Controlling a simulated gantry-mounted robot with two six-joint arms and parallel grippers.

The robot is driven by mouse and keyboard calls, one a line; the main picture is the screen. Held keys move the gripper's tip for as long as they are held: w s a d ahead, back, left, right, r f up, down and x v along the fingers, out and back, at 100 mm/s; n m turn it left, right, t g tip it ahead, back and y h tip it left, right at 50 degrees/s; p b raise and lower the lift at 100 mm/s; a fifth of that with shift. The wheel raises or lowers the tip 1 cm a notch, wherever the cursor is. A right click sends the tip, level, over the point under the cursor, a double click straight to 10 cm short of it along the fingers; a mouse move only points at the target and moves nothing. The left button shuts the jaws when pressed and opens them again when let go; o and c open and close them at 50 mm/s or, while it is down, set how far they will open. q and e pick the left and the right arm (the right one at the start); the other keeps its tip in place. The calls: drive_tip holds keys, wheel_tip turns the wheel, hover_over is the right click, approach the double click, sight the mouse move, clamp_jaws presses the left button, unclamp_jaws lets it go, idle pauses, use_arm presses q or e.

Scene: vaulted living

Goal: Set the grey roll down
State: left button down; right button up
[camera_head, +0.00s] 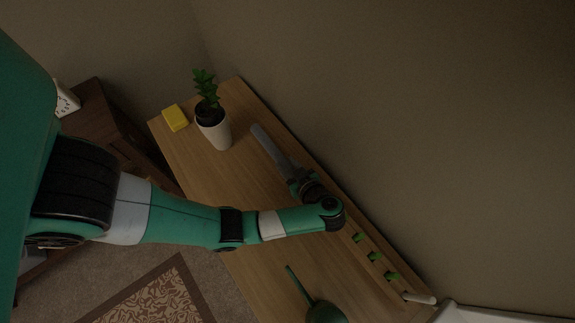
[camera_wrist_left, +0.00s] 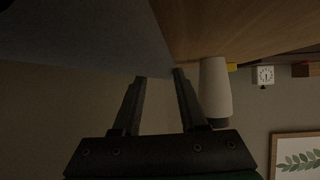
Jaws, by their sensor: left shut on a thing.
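The grey roll (camera_head: 272,149) is a long grey cylinder over the far part of the wooden table (camera_head: 225,172), beside the wall. My left gripper (camera_head: 295,180) is shut on its near end. In the left wrist view the grey roll (camera_wrist_left: 80,40) fills the upper left, and the two dark fingers of the left gripper (camera_wrist_left: 158,77) reach its edge. I cannot tell whether the roll touches the tabletop. My right gripper is in neither view.
A white pot with a plant (camera_head: 216,132) stands left of the roll, with a yellow block (camera_head: 175,118) beyond it. Several small green items (camera_head: 374,256) line the wall edge. A green watering can (camera_head: 326,312) stands near the front. The table's middle left is bare.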

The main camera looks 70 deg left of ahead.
use_arm(q)
drive_tip(key=shift+f, duration=0.85)
drive_tip(key=shift+r, duration=0.15)
drive_tip(key=shift+c, duration=2.2)
unclamp_jaws()
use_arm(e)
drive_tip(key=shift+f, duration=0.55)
use_arm(q)
drive_tip(key=shift+d, duration=0.1)
drive_tip(key=shift+w+d+r+p, duration=0.1)
drive_tip(key=shift+d+r+p, duration=0.15)
drive_tip(key=shift+r+p, duration=0.05)
drive_tip(key=p+v, duration=0.6)
drive_tip(key=shift+r, duration=0.55)
drive_tip(key=p+v, duration=0.1)
drive_tip(key=v, duration=0.1)
drive_tip(key=p+v, duration=0.2)
drive_tip(key=shift+d+f, duration=0.2)
drive_tip(key=shift+f, duration=0.2)
drive_tip(key=shift+d, duration=0.4)
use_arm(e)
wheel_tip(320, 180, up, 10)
